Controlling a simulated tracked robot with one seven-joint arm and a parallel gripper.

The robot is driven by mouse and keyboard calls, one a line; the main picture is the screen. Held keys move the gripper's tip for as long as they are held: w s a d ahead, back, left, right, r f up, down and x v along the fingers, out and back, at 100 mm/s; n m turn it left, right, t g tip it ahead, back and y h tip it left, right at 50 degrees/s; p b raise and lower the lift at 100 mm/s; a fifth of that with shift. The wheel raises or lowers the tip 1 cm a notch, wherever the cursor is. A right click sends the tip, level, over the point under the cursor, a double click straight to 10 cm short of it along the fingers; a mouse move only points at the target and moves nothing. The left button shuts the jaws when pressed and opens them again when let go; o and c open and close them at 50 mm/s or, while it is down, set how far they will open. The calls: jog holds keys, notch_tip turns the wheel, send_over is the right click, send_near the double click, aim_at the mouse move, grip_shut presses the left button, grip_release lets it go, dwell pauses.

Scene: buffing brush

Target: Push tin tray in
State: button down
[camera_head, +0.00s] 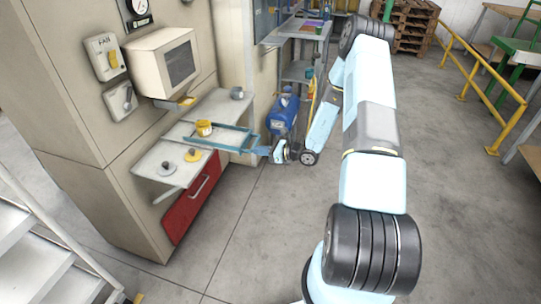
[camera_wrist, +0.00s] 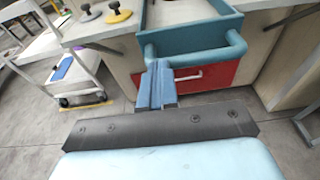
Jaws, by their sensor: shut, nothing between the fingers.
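The tin tray is a shallow blue tray (camera_head: 236,128) that sticks out from the pale counter in the head view. In the wrist view its teal front (camera_wrist: 196,32) has a rounded bar handle (camera_wrist: 205,56). My gripper (camera_wrist: 158,66) is shut and empty, with its blue fingers pressed together. The fingertips are at the left end of the handle in the wrist view; I cannot tell whether they touch it. In the head view my gripper (camera_head: 279,152) is just off the tray's outer end.
A red drawer (camera_head: 190,201) is below the counter. A blue machine (camera_head: 283,113) stands behind my gripper. The grey floor in front is clear.

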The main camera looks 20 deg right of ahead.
aim_at(234, 145)
jog(key=x, duration=0.3)
jog(key=r+x, duration=0.1)
jog(key=x, duration=0.3)
jog(key=r+x, duration=0.1)
jog(key=x, duration=0.2)
jog(key=shift+w+a, duration=0.2)
jog(key=shift+a, duration=0.4)
jog(key=shift+w+a+r, duration=0.2)
jog(key=shift+w+a, duration=0.05)
jog(key=shift+a, duration=0.15)
jog(key=shift+a+r, duration=0.1)
jog(key=v, duration=1.4)
jog(key=shift+d+f, duration=0.3)
jog(key=shift+a, duration=0.1)
jog(key=x, duration=1.3)
jog(key=shift+w+a, duration=0.15)
jog(key=shift+a, duration=0.1)
